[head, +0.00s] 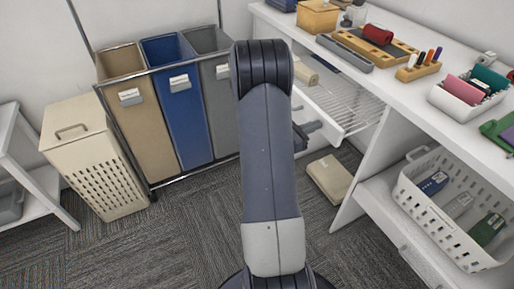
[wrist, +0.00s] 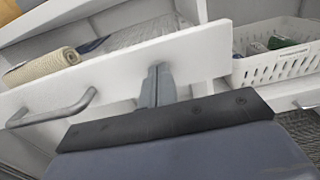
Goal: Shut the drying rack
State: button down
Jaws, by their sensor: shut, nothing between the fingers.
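The drying rack (head: 345,108) is a white wire pull-out under the white counter. It stands out from the counter in the head view. In the wrist view its white front panel (wrist: 205,55) spans the picture, with a grey bar handle (wrist: 50,112) at the left. My gripper (wrist: 159,70) is shut and empty, its fingertips in front of the panel to the right of the handle. I cannot tell whether they touch it. In the head view my arm hides part of the panel, and my gripper (head: 312,127) shows beside it.
A rolled beige towel (wrist: 42,65) lies on the rack. A beige box (head: 328,178) lies on the floor below the rack. Laundry bins (head: 180,105) and a hamper (head: 95,165) stand left. Carpet is clear in front.

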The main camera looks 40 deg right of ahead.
aim_at(351, 112)
jog(key=b+x, duration=0.2)
jog(key=x, duration=1.4)
jog(key=shift+s+d+f+b, duration=0.1)
jog(key=shift+s+d+b, duration=0.1)
jog(key=shift+b, duration=0.1)
jog(key=shift+d, duration=0.3)
jog(key=shift+r, duration=0.25)
jog(key=shift+w+a+f, duration=0.2)
jog(key=shift+a, duration=0.2)
jog(key=v, duration=1.3)
jog(key=shift+a, duration=0.25)
